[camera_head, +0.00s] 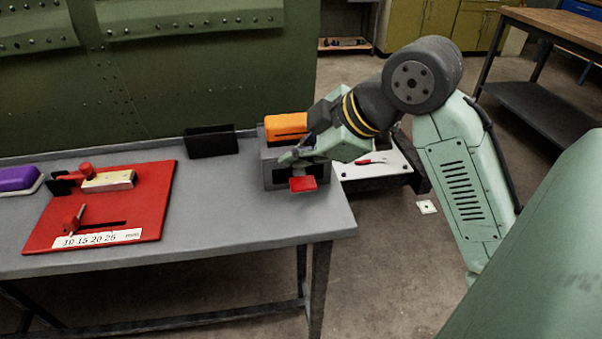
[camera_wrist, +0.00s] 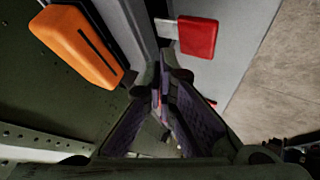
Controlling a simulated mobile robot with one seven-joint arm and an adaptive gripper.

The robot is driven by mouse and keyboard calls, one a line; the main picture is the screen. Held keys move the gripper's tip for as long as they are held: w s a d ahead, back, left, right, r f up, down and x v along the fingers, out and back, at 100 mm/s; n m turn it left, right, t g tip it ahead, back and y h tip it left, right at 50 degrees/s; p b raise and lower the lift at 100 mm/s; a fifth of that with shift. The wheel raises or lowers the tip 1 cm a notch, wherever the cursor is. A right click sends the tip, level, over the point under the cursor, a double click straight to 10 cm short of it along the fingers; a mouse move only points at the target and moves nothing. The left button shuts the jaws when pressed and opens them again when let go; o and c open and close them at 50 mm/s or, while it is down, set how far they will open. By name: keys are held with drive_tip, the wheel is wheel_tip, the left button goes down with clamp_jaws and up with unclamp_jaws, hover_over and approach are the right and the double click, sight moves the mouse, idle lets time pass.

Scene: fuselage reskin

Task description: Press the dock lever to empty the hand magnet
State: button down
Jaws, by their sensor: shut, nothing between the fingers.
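The dock (camera_head: 268,174) is a grey box at the right end of the grey bench. The orange hand magnet (camera_head: 284,126) sits on top of it, and also shows at the upper left of the wrist view (camera_wrist: 78,45). The red dock lever (camera_head: 303,184) sticks out at the dock's front, low over the bench; it shows at the top of the wrist view (camera_wrist: 198,37). My gripper (camera_head: 288,158) is shut and empty, just above the lever in the head view. In the wrist view its fingertips (camera_wrist: 163,78) lie beside the lever; contact is not visible.
A red board (camera_head: 145,205) with a ruler scale and red-handled clamps lies left on the bench (camera_head: 220,220). A black upright block (camera_head: 212,141) stands behind. A purple-topped block (camera_head: 18,178) is at far left. A green riveted panel (camera_head: 200,80) rises behind the bench. A white tray (camera_head: 375,163) is beyond its right end.

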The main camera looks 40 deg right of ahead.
sight(299, 178)
idle(0.7)
drive_tip(key=shift+f+b, duration=0.35)
drive_tip(key=shift+f, duration=0.1)
drive_tip(key=shift+s+f+b, duration=0.1)
drive_tip(key=shift+f+b, duration=0.65)
drive_tip(key=shift+f, duration=0.2)
idle(0.7)
drive_tip(key=shift+r, duration=0.1)
drive_tip(key=shift+r+p, duration=1.1)
drive_tip(key=shift+r, duration=0.2)
drive_tip(key=r+p, duration=0.2)
drive_tip(key=r, duration=0.1)
drive_tip(key=r+p, duration=0.2)
drive_tip(key=shift+w+d, duration=0.15)
drive_tip(key=shift+w, duration=0.15)
idle(0.6)
